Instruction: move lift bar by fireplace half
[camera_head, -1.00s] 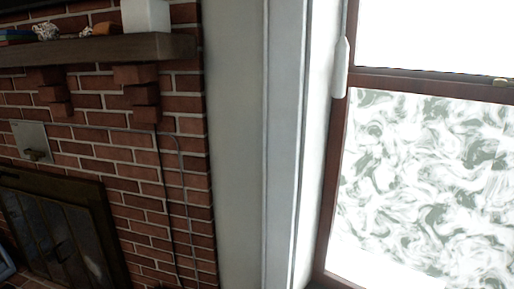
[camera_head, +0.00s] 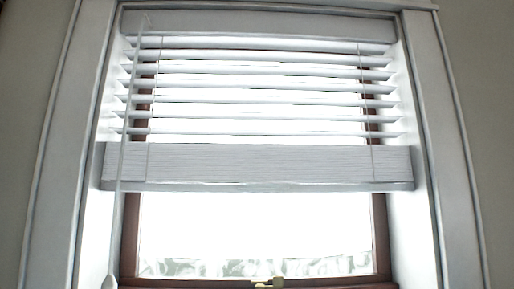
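A white window blind (camera_head: 260,72) hangs in the upper part of a window. Its upper slats are spread apart with gaps between them. Below them a thick band of stacked slats (camera_head: 270,160) ends in a bottom bar (camera_head: 270,187), level and a little below mid-frame. A thin white rod (camera_head: 120,165) hangs down the blind's left side, with a thicker end (camera_head: 110,282) at the bottom edge of the picture. I cannot tell which of these parts is the lift bar. Neither of my grippers is in view.
The window glass (camera_head: 255,225) below the blind is bright and uncovered. A brownish-red sash (camera_head: 380,235) frames it, with a small latch (camera_head: 268,283) at the bottom. White trim (camera_head: 455,170) and plain wall (camera_head: 490,110) flank the window. The fireplace is out of view.

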